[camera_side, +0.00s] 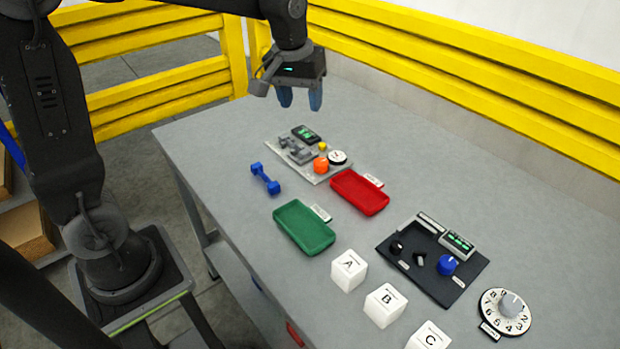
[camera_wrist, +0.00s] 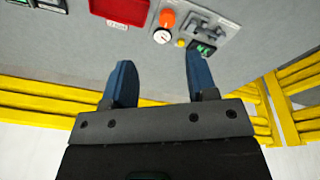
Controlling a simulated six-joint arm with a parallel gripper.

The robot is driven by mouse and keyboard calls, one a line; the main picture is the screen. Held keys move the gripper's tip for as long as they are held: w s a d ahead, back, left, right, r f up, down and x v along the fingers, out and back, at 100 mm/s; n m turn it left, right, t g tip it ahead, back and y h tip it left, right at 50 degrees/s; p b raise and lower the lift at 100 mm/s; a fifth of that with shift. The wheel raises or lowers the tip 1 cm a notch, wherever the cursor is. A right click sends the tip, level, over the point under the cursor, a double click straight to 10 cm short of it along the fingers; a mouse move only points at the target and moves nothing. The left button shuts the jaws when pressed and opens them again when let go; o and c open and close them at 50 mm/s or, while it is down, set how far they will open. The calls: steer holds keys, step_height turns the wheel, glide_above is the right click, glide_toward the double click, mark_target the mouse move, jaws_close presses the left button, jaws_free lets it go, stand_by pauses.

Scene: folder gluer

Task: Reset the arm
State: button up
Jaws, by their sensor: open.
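My gripper (camera_side: 300,98) hangs above the far end of the grey table (camera_side: 400,160), fingers pointing down. In the wrist view my gripper (camera_wrist: 160,82) shows two blue fingers set wide apart with nothing between them. It is open and empty. It is apart from the table and from every object on it.
A grey device panel (camera_side: 295,152), blue dumbbell (camera_side: 265,179), red tray (camera_side: 359,193) and green tray (camera_side: 304,228) lie on the table. White lettered cubes (camera_side: 386,305), a black control panel (camera_side: 415,275) and a numbered dial (camera_side: 490,300) stand nearer. Yellow rails (camera_side: 470,65) border the back.

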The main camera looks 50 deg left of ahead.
steer(key=s+d+m+t, duration=0.1)
steer(key=s+d+m, duration=0.1)
steer(key=s, duration=0.7)
steer(key=s+d+m+t, duration=0.2)
steer(key=s+m, duration=0.2)
steer(key=s, duration=0.6)
steer(key=shift+s+d+r+t, duration=0.25)
steer(key=shift+d+r+t, duration=0.05)
